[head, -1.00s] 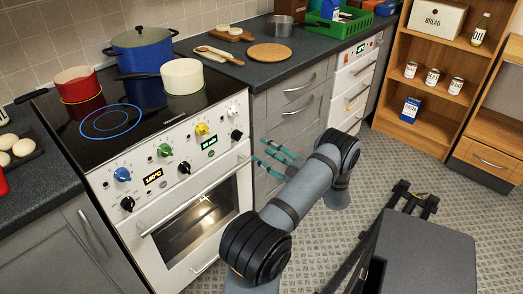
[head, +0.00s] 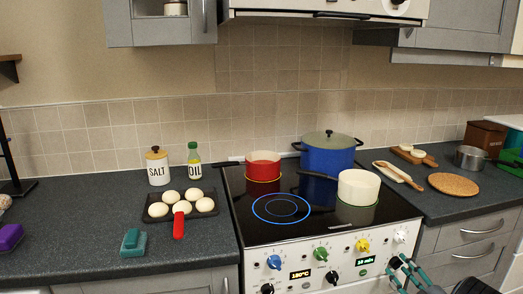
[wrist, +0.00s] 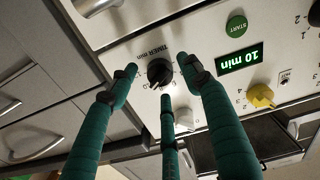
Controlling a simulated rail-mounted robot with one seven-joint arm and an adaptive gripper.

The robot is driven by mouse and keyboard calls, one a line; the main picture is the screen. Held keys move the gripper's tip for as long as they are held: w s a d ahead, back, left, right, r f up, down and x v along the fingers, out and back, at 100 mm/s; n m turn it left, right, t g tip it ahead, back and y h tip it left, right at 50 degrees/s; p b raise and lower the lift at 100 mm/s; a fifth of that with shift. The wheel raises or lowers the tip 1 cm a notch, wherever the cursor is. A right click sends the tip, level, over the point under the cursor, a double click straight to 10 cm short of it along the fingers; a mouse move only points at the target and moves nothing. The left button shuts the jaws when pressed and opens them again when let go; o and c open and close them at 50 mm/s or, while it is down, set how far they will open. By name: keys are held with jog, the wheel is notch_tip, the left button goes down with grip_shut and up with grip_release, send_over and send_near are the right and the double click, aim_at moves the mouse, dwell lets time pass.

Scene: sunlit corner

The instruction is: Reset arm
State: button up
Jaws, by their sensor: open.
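My gripper (head: 404,272) is at the lower right of the head view, in front of the right end of the stove's control panel. Its teal fingers are spread and hold nothing. In the wrist view the open fingers of my gripper (wrist: 160,88) point toward the panel, with the black timer knob (wrist: 159,72) showing between the tips. I cannot tell whether any fingertip touches the knob. Most of my arm lies outside the head view.
The stove's glass top (head: 285,228) bears a red pot (head: 263,167), a blue pot (head: 328,160) and a cream saucepan (head: 358,187). A dark tray with buns (head: 158,211) sits on the left counter. The panel's displays read 180°C and 10 min.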

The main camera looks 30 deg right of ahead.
jog(key=shift+w+d, duration=0.1)
jog(key=shift+w, duration=0.35)
